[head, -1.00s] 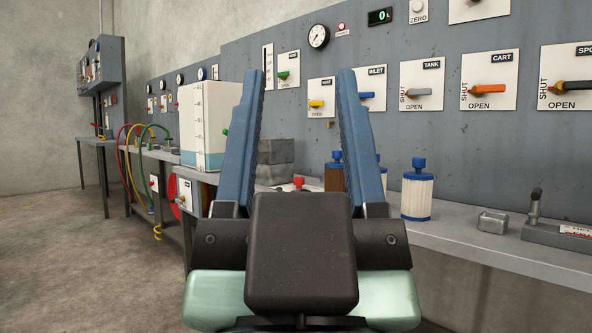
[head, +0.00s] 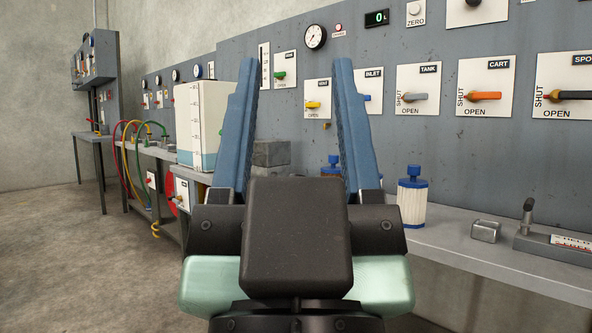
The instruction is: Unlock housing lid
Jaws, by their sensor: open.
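My gripper (head: 296,75) is in the middle of the head view, its two long blue fingers spread wide and empty, pointing at the grey panel wall and bench. No housing lid can be made out for certain. A white ribbed cylinder with a blue cap (head: 412,197) stands upright on the bench just right of my gripper. Part of another blue-capped item (head: 332,165) shows between the fingers; its lower part is hidden by my gripper. A small metal block (head: 486,231) and a grey fixture with an upright handle (head: 527,218) sit on the bench farther right.
A white tank (head: 200,125) and coloured hoses (head: 135,150) are at the left. The floor (head: 80,240) at left is open.

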